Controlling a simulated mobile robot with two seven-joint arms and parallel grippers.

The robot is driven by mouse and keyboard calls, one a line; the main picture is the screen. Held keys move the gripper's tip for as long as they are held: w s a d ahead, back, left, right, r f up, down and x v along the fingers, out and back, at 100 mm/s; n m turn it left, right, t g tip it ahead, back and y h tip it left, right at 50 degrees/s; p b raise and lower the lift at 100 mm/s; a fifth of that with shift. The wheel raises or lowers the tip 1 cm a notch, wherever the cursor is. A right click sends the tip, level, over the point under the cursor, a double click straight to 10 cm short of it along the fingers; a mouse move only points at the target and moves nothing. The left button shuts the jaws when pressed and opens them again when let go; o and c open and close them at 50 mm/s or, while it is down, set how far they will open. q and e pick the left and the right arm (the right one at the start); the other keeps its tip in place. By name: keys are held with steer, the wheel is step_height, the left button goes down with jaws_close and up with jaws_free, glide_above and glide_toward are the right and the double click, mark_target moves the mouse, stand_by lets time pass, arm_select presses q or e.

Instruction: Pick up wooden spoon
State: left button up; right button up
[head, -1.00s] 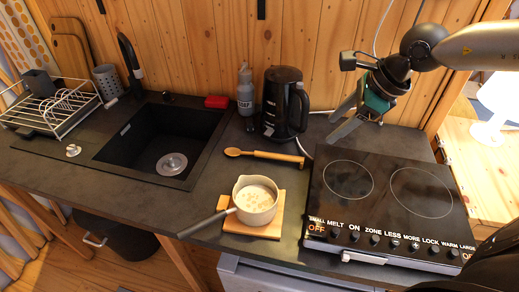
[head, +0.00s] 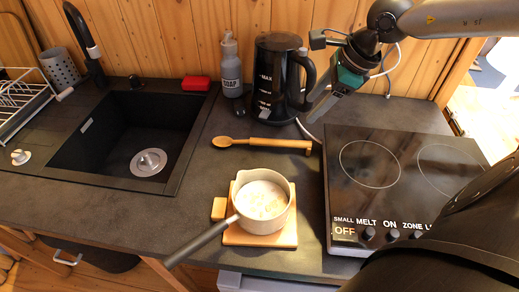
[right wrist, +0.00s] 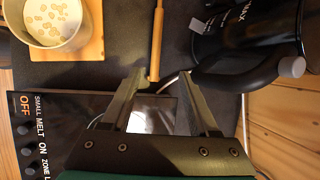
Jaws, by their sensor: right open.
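The wooden spoon (head: 275,143) lies on the dark counter in the head view, its bowl to the left and its handle to the right. My right gripper (head: 317,110) is open and empty, just above and right of the handle end in the head view, beside the kettle. In the right wrist view, the spoon's handle (right wrist: 156,40) runs down to the gap between my open fingertips (right wrist: 163,76). Its end appears close to the left finger; I cannot tell whether they touch. The spoon's bowl is out of that view. My left gripper is not in view.
A black kettle (head: 278,85) stands behind the handle, with a grey soap bottle (head: 231,68) left of it. A saucepan (head: 263,203) sits on a wooden board (head: 260,238) in front. The cooktop (head: 380,165) is to the right, the sink (head: 130,140) to the left.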

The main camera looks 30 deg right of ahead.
steer(key=f, duration=0.1)
steer(key=b, duration=0.2)
glide_above(284, 141)
steer(key=s+d, duration=0.1)
steer(key=s, duration=0.1)
steer(key=shift+w+d+f, duration=0.1)
steer(key=shift+w+f, duration=0.05)
steer(key=shift+f, duration=1.85)
steer(key=shift+w+f, duration=0.1)
steer(key=shift+f, duration=1.9)
steer(key=x, duration=0.4)
steer(key=shift+s+a+f, duration=0.1)
steer(key=shift+s+a, duration=0.15)
steer(key=shift+s, duration=0.1)
steer(key=shift+w+a+f, duration=0.1)
steer(key=shift+w+f, duration=0.2)
steer(key=shift+f, duration=0.35)
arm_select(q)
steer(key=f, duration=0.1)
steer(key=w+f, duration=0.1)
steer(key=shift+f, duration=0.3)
arm_select(e)
jaws_close()
